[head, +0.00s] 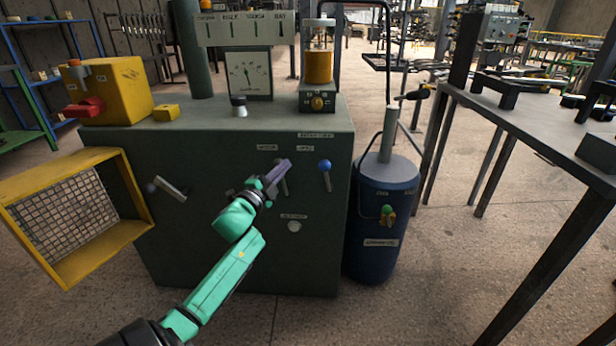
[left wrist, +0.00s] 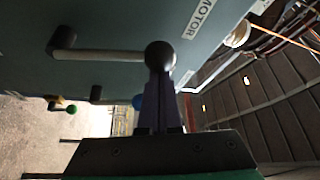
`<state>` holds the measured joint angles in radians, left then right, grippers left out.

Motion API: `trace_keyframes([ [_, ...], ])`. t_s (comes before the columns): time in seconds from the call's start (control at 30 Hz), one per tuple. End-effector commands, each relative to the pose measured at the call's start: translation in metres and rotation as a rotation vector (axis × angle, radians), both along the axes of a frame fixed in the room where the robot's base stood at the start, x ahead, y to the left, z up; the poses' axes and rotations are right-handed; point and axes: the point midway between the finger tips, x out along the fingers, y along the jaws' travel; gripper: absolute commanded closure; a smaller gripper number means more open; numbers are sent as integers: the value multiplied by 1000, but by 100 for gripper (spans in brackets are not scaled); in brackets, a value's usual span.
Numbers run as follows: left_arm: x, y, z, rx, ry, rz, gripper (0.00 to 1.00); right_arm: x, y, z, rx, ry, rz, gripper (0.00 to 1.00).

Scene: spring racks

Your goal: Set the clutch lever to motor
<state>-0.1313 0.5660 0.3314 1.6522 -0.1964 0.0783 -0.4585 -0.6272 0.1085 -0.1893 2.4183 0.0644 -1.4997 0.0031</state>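The clutch lever (head: 283,188) is on the green cabinet's front, its knob hidden behind my left gripper in the head view. In the left wrist view the lever is a light rod (left wrist: 105,55) ending in a dark ball knob (left wrist: 160,56). A white MOTOR label (left wrist: 199,18) is close to that knob. My left gripper (head: 280,170) is at the knob; in the left wrist view its narrow purple fingers (left wrist: 160,95) look together, with tips at the ball. I cannot tell whether they grip it or only touch it. My right gripper is not in view.
A blue-knobbed lever (head: 325,166) stands just right of the clutch lever. A white button (head: 294,226) is below. Another lever (head: 170,188) and an open yellow mesh guard (head: 130,237) are at left. A blue tank (head: 380,255) stands right of the cabinet (head: 220,250).

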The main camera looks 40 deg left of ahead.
Motion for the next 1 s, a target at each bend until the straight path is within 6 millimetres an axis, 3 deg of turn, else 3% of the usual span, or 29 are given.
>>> trace_keyframes([
  [0.4,-16,21,-4,-184,-142,2,100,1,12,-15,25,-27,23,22],
  [1.0,-18,24,-5,-217,-165,1,100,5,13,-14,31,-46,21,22],
])
